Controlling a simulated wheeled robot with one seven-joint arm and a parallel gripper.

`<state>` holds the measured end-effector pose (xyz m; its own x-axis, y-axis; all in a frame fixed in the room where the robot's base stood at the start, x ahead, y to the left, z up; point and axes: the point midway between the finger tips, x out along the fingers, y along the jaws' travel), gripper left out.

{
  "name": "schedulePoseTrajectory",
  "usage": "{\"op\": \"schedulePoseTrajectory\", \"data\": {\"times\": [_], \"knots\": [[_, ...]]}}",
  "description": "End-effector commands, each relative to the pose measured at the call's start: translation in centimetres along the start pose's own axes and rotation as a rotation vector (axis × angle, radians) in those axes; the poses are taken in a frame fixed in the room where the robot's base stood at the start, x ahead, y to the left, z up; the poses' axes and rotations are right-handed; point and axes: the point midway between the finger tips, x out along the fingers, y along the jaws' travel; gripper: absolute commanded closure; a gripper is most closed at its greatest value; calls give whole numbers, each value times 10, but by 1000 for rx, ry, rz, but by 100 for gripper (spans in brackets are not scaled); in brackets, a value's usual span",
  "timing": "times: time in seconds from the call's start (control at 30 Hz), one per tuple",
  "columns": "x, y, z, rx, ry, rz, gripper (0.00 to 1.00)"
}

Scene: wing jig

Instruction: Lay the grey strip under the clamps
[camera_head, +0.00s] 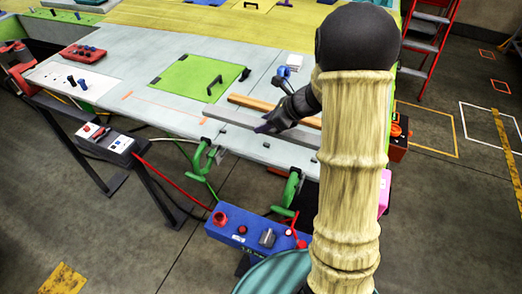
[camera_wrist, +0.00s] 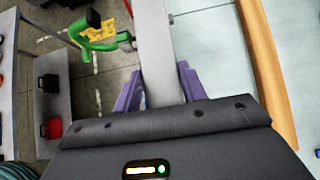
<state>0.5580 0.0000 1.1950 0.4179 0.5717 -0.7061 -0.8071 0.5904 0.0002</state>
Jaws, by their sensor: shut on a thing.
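The grey strip (camera_head: 237,118) is long and flat and lies along the front edge of the table, left of my arm. My gripper (camera_head: 266,126) is shut on it partway along its length. In the wrist view the strip (camera_wrist: 156,45) runs away between the two purple fingers of my gripper (camera_wrist: 160,90). I cannot tell whether the strip touches the tabletop. One green clamp (camera_head: 200,156) is at the table's front edge, and a second green clamp (camera_head: 291,188) is farther right. A green clamp (camera_wrist: 101,36) also shows left of the strip in the wrist view.
A wooden strip (camera_head: 255,103) lies behind the grey one. A green panel (camera_head: 198,79) with black handles is on the table (camera_head: 135,85). A blue control box (camera_head: 250,233) stands before the front edge. A red ladder (camera_head: 428,45) stands at the back right.

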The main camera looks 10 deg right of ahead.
Motion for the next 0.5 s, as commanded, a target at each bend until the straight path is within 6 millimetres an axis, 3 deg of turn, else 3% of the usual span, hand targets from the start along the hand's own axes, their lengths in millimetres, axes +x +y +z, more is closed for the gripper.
{"op": "schedulePoseTrajectory", "data": {"times": [0.23,0.5], "knots": [[5,1,-2,0,0,4,86],[35,1,-34,3,2,4,86]]}}
